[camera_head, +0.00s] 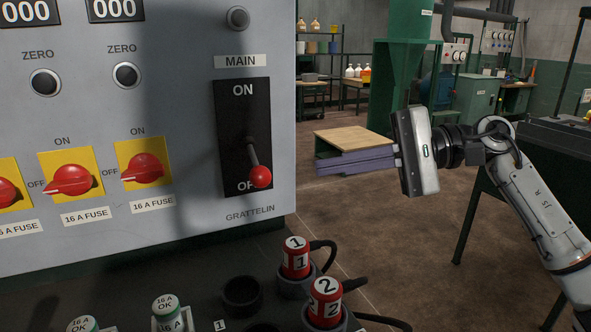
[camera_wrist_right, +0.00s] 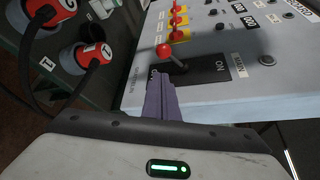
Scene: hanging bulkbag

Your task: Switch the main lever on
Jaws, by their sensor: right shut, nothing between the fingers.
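The main lever (camera_head: 253,155) has a metal stem and a red ball knob (camera_head: 260,177). It sits on a black plate (camera_head: 230,125) under the MAIN label and points down, its knob beside OFF. My right gripper (camera_head: 320,166) is shut and empty, to the right of the lever with clear space between them in the head view. In the right wrist view its purple-grey fingers (camera_wrist_right: 158,85) point towards the panel, and the red knob (camera_wrist_right: 163,50) shows just beyond their tips. I cannot see my left gripper.
The grey control panel (camera_head: 190,225) carries red fuse switches on yellow squares (camera_head: 142,168) and black ZERO buttons (camera_head: 127,75). Below it are red numbered plugs (camera_head: 295,262) with black cables. Open floor (camera_head: 370,250) lies to the right of the panel.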

